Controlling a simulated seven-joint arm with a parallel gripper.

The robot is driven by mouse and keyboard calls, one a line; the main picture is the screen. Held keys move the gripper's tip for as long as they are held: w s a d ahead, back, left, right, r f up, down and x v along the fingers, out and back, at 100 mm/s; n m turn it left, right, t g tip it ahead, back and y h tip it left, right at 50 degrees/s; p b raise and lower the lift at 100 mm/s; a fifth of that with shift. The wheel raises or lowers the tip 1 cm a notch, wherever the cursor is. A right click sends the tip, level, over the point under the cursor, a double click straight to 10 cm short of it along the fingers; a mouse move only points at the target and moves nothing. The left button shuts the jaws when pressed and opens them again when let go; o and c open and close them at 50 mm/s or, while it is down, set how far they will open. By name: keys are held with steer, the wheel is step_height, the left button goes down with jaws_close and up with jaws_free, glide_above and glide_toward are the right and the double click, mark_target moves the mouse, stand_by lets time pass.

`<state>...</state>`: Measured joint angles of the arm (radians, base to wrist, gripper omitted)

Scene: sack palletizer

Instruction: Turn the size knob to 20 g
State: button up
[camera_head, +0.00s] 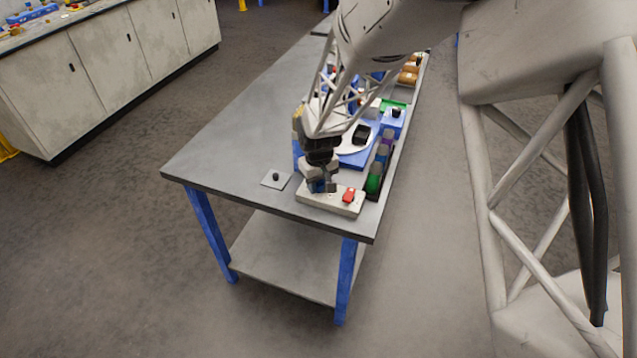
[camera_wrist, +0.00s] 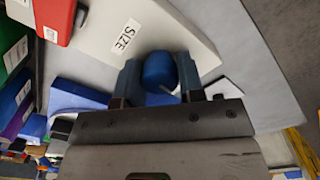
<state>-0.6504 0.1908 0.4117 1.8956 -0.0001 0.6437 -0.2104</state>
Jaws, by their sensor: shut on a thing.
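The size knob is a blue round knob (camera_wrist: 159,72) on a pale panel (camera_wrist: 110,22) with a "SIZE" label (camera_wrist: 125,36) beside it in the wrist view. My gripper (camera_wrist: 160,80) has its two fingers on either side of the knob and is shut on it. In the head view my gripper (camera_head: 323,184) reaches down to the left part of the panel (camera_head: 313,198) near the table's front edge. The knob's pointer and any scale marks are hidden or too small to read.
A small plate with a black knob (camera_head: 276,177) lies to the left. Green and purple items (camera_head: 375,178) stand behind on the right. The table's left side (camera_head: 235,125) is clear.

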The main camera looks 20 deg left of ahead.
mark_target(319, 182)
steer(key=shift+n, duration=0.7)
steer(key=o, duration=0.9)
steer(key=shift+r, duration=3.95)
